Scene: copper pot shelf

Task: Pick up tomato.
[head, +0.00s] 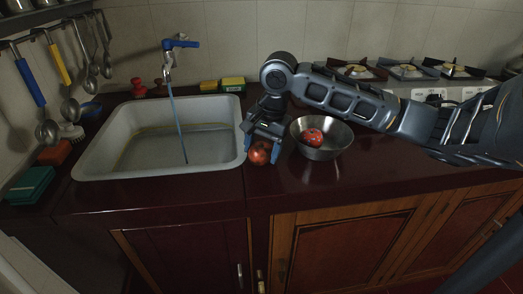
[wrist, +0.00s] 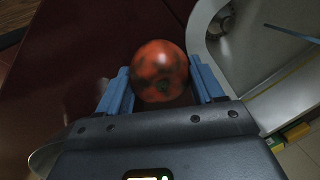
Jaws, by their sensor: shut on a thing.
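The tomato (head: 260,153) is round and red with dark patches. It is at the counter's front, between the sink and the metal bowl. My gripper (head: 262,143) is above it, pointing down, with its blue fingers shut on it. In the wrist view the tomato (wrist: 159,71) sits between the two blue fingertips (wrist: 160,88), one on each side. I cannot tell whether the tomato still touches the counter.
A metal bowl (head: 337,145) holding a red patterned round thing (head: 313,137) stands just right of my gripper. The sink (head: 90,168) with a tap (head: 170,62) is on the left. Stove burners (head: 407,72) are at the back right. The counter's front right is clear.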

